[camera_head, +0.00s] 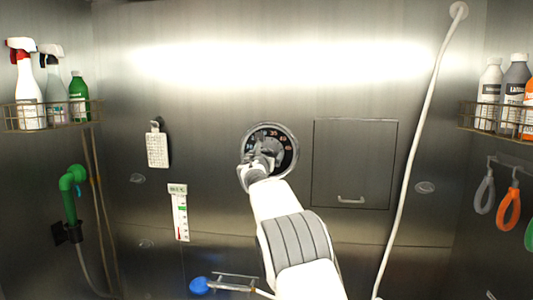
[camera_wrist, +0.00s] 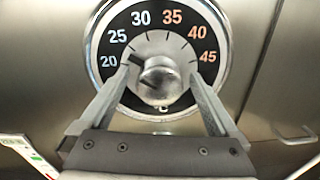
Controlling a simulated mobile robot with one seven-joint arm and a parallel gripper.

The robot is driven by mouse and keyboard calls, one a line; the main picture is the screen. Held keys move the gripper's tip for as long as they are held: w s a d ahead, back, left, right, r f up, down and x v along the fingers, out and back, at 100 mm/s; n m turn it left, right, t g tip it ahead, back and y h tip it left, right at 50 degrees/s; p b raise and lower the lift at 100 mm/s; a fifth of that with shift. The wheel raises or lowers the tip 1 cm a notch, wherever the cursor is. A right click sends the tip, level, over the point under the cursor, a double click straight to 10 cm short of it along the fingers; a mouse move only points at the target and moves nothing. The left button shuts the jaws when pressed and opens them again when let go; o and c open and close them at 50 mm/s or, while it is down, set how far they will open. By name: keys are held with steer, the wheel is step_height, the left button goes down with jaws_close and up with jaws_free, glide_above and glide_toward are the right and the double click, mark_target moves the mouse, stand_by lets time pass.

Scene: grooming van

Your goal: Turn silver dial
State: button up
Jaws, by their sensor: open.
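The silver dial (camera_wrist: 160,80) is a round metal knob at the centre of a black temperature face with numbers from 20 to 45 and a °C mark. A dark mark on the knob points up and left, between 20 and 25. My gripper (camera_wrist: 160,72) is open, with one finger on each side of the knob; I cannot tell whether they touch it. In the head view the dial face (camera_head: 286,140) is on the back wall, and my gripper (camera_head: 262,142) covers its left and middle part, hiding the knob.
A panel with a handle (camera_head: 352,165) is right of the dial. A white hose (camera_head: 412,150) runs down the wall further right. Bottle racks (camera_head: 50,118) hang on both side walls.

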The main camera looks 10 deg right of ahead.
steer(key=c, duration=1.4)
steer(key=shift+m, duration=0.3)
steer(key=m+b, duration=0.2)
steer(key=m, duration=0.1)
steer(key=shift+f+m, duration=0.15)
steer(key=shift+m, duration=0.15)
steer(key=m+b, duration=0.2)
steer(key=m, duration=0.3)
steer(key=shift+b, duration=0.4)
steer(key=m+b, duration=0.2)
steer(key=m, duration=0.3)
steer(key=shift+d+m, duration=0.1)
steer(key=shift+m, duration=0.3)
steer(key=m+b, duration=0.1)
steer(key=m, duration=0.3)
steer(key=shift+m+y, duration=0.3)
